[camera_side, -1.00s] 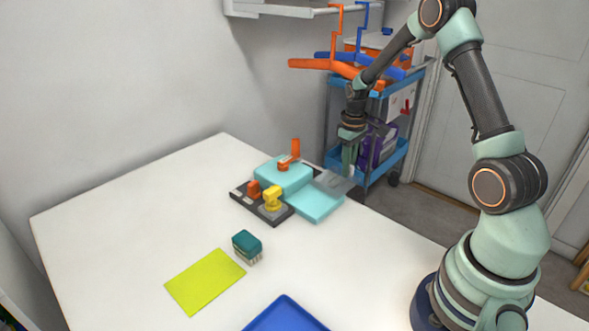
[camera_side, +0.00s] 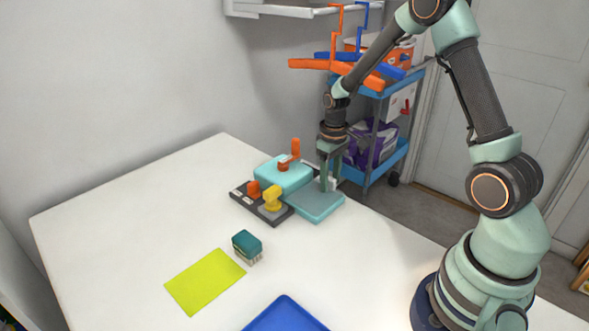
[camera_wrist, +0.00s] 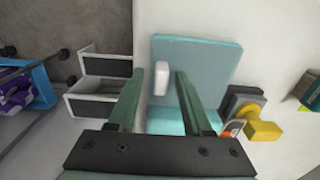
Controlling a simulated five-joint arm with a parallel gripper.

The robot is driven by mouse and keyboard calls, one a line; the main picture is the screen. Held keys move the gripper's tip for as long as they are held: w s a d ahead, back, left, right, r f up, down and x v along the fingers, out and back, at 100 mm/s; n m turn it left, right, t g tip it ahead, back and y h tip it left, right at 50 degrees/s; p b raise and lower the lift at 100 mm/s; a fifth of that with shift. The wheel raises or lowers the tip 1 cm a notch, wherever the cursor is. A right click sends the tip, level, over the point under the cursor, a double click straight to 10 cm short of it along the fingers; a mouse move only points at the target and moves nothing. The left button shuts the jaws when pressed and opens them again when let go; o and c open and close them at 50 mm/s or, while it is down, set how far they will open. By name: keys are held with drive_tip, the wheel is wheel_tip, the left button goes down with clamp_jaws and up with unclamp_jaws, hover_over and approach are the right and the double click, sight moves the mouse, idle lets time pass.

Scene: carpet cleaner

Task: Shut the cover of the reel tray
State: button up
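The reel tray (camera_side: 318,217) is a pale teal box on the right side of the machine on the table. Its grey, see-through cover (camera_side: 313,198) lies flat over the tray; I cannot tell if it is fully latched. The cover also shows in the wrist view (camera_wrist: 205,62). A small white tab (camera_wrist: 162,78) is at the cover's edge. My gripper (camera_side: 330,186) is at the tray's far right edge, pointing down. In the wrist view, my gripper (camera_wrist: 161,75) has its fingers apart on either side of the tab, with gaps visible.
The teal machine body (camera_side: 283,174) with orange handle stands left of the tray. A yellow knob (camera_side: 272,197) sits in front. A dark green brush (camera_side: 247,246), lime cloth (camera_side: 205,281) and blue tray (camera_side: 285,316) lie nearer. A blue cart (camera_side: 372,130) stands beyond the table edge.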

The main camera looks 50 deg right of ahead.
wheel_tip(320, 180, up, 12)
idle(0.6)
drive_tip(key=shift+r, duration=0.15)
drive_tip(key=s+a+r+t, duration=0.5)
drive_tip(key=s+a+r, duration=0.4)
drive_tip(key=s+a, duration=0.2)
drive_tip(key=shift+a+r+t, duration=0.15)
drive_tip(key=shift+a+t, duration=0.15)
drive_tip(key=shift+a, duration=0.5)
